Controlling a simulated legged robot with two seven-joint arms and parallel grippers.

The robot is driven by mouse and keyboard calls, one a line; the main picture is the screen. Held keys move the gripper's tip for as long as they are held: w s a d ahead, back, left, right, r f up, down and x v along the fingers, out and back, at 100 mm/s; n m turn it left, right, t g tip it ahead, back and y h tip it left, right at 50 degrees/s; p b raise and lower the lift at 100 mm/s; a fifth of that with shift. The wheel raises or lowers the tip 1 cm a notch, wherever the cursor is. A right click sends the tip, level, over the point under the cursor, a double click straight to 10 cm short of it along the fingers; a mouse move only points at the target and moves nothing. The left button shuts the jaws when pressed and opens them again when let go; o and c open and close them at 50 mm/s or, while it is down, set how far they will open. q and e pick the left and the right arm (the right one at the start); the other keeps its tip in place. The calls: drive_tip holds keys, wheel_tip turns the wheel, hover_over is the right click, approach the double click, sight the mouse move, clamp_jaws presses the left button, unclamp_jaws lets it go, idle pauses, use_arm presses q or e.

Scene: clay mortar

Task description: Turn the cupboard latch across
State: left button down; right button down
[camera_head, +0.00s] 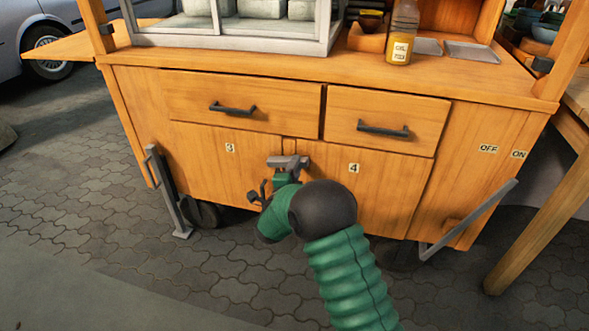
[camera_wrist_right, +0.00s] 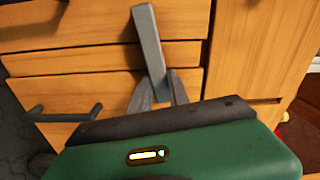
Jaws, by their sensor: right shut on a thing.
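The cupboard latch (camera_head: 288,161) is a short grey bar at the top of the seam between the doors marked 3 (camera_head: 215,155) and 4 (camera_head: 375,185). In the head view it lies roughly level, across both doors. My right gripper (camera_head: 286,171) is at the latch, its fingers partly hidden by my green and black arm. In the right wrist view the grey latch bar (camera_wrist_right: 149,48) rises from between the two fingertips (camera_wrist_right: 160,88), which are shut on its near end. My left gripper is in neither view.
Two drawers with black handles (camera_head: 232,108) (camera_head: 383,129) sit just above the latch. A sauce bottle (camera_head: 402,35) and metal trays (camera_head: 470,51) stand on the cart top. A grey leg (camera_head: 172,200) stands at left; paving below is clear.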

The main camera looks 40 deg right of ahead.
drive_tip(key=shift+s+f+m+b, duration=0.1)
drive_tip(key=shift+f+m+b, duration=0.45)
drive_tip(key=shift+m, duration=0.45)
drive_tip(key=c, duration=1.2)
unclamp_jaws()
drive_tip(key=shift+c, duration=0.2)
drive_tip(key=shift+r, duration=0.1)
drive_tip(key=p+v, duration=0.7)
drive_tip(key=v, duration=0.9)
drive_tip(key=shift+s+a, duration=0.2)
drive_tip(key=shift+a, duration=0.15)
